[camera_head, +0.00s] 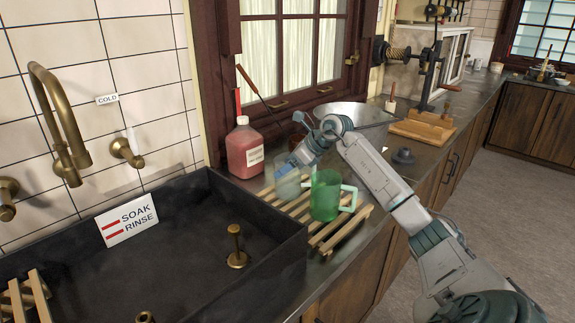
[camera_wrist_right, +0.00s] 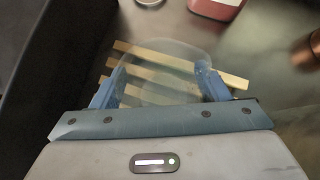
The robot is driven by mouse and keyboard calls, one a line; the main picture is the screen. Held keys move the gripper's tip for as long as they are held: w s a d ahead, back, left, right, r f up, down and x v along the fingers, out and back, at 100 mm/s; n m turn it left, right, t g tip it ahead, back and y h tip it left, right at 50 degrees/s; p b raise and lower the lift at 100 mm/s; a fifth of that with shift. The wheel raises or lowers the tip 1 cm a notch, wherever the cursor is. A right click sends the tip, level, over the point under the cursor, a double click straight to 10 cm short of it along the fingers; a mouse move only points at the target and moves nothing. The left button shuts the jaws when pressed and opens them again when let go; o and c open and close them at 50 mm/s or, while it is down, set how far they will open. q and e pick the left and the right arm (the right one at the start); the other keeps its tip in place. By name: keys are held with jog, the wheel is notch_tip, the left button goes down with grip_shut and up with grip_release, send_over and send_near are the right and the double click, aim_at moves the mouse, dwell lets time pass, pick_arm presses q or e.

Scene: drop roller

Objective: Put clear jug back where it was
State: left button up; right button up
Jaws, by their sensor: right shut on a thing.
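The clear jug (camera_head: 288,186) is see-through and stands at the back part of the wooden slatted rack (camera_head: 338,232); I cannot tell whether its base touches the slats. My right gripper (camera_head: 296,161) reaches over from the right and is shut on the jug. In the right wrist view the clear jug (camera_wrist_right: 160,60) is between the two blue fingers of my right gripper (camera_wrist_right: 160,88), with the rack slats (camera_wrist_right: 236,80) showing through and around it. My left gripper is not in view.
A green jug (camera_head: 325,196) stands on the rack just right of the clear jug. A red bottle (camera_head: 245,150) stands behind, near the window. The dark sink (camera_head: 190,260) with a soak/rinse sign (camera_head: 128,219) is at left. A metal bowl (camera_head: 352,114) and wooden-based press (camera_head: 422,130) stand farther along the counter.

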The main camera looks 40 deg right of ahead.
jog(key=shift+f, duration=0.1)
jog(key=o, duration=1.7)
jog(key=shift+o, duration=0.6)
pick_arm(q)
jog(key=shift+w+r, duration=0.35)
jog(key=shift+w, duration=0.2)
pick_arm(e)
jog(key=shift+r, duration=0.2)
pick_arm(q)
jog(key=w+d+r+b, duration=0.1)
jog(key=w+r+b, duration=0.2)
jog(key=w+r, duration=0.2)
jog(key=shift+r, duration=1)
pick_arm(e)
jog(key=v, duration=1.2)
